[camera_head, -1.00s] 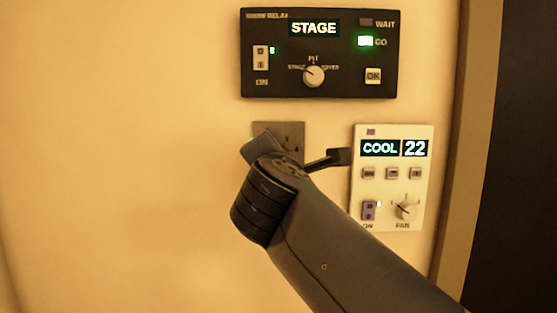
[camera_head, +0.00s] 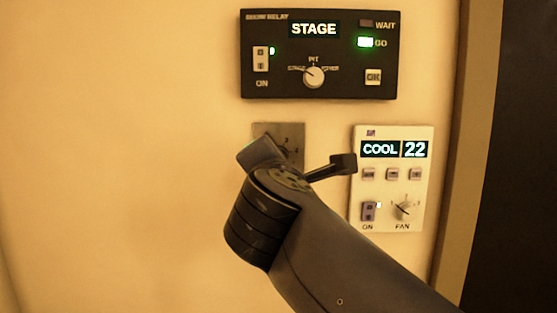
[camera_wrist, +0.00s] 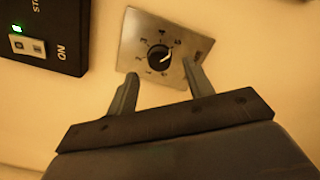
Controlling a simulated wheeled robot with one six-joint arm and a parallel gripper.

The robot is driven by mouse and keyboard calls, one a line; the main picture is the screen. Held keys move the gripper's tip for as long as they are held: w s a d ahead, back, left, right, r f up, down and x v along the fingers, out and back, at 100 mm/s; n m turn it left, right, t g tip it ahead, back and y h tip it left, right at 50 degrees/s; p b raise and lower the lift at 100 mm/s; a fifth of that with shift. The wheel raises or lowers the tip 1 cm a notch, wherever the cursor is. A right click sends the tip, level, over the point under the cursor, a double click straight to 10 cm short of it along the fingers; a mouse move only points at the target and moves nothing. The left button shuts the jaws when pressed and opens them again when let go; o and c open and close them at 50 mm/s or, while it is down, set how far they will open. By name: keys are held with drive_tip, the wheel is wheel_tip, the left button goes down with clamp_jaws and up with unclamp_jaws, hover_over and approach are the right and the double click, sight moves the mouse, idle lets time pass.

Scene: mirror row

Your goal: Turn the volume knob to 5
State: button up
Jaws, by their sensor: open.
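The volume knob (camera_wrist: 159,57) is a small black dial with a white pointer mark, in the middle of a square metal plate (camera_wrist: 185,35) with numbers around it. My gripper (camera_wrist: 162,82) is open and empty. Its two fingers reach toward the plate, one on each side below the knob, and the knob lies beyond the gap between them. In the head view the plate (camera_head: 264,128) shows above my arm, which hides its lower part and most of the knob.
A black panel (camera_head: 330,88) reading STAGE, with its own white knob, is above the plate. A white panel (camera_head: 393,188) reading COOL 22, with a fan knob, is to the right. The wall to the left is bare. A door frame (camera_head: 465,150) stands at the right.

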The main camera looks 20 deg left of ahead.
drive_tip(key=v, duration=0.7)
drive_tip(key=shift+s, duration=0.4)
drive_tip(key=shift+d, duration=0.1)
drive_tip(key=x, duration=1.1)
drive_tip(key=shift+s, duration=0.1)
